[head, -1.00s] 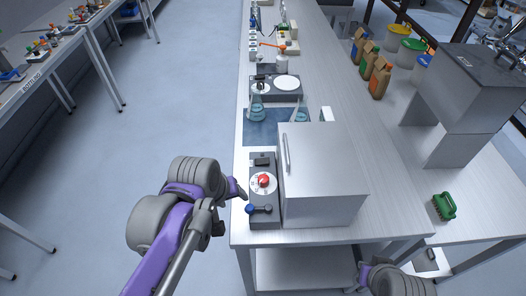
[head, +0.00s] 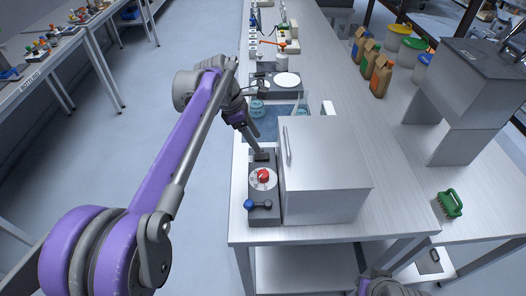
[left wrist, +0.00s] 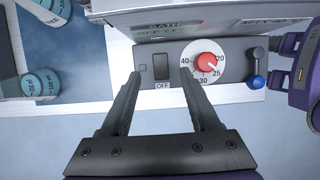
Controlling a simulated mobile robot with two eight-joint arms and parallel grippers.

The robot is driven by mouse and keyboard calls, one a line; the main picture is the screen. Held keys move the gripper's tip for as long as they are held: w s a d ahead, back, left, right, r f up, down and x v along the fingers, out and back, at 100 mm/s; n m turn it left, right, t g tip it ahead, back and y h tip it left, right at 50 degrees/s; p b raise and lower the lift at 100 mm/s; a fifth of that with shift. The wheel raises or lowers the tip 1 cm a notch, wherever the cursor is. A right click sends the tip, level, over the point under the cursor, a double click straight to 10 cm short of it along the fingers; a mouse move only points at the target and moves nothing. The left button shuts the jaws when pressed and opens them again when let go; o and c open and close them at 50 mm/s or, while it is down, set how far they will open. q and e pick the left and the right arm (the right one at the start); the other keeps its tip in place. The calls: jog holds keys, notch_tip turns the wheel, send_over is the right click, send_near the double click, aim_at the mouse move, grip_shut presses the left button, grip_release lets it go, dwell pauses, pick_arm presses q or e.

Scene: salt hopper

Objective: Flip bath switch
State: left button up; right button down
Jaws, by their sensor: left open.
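The bath is a silver box (head: 325,170) with a grey control panel (head: 265,214) along its left side. A red dial (head: 263,175) and a blue-knobbed lever (head: 258,204) are farther along the panel. My left gripper (left wrist: 160,80) is open and empty, its fingertips on either side of the switch in the left wrist view. I cannot tell whether they touch the panel. In the head view the gripper partly covers the switch area.
Bottles with blue liquid (left wrist: 42,84) stand on a blue mat (head: 268,122) beyond the panel. A balance-like device (head: 275,86) is farther along the bench. The floor at left is clear.

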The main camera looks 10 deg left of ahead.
aim_at(266, 156)
pick_arm(q)
jog(key=x, duration=0.6)
jog(key=shift+f, duration=0.1)
jog(key=shift+c, duration=0.3)
grip_shut()
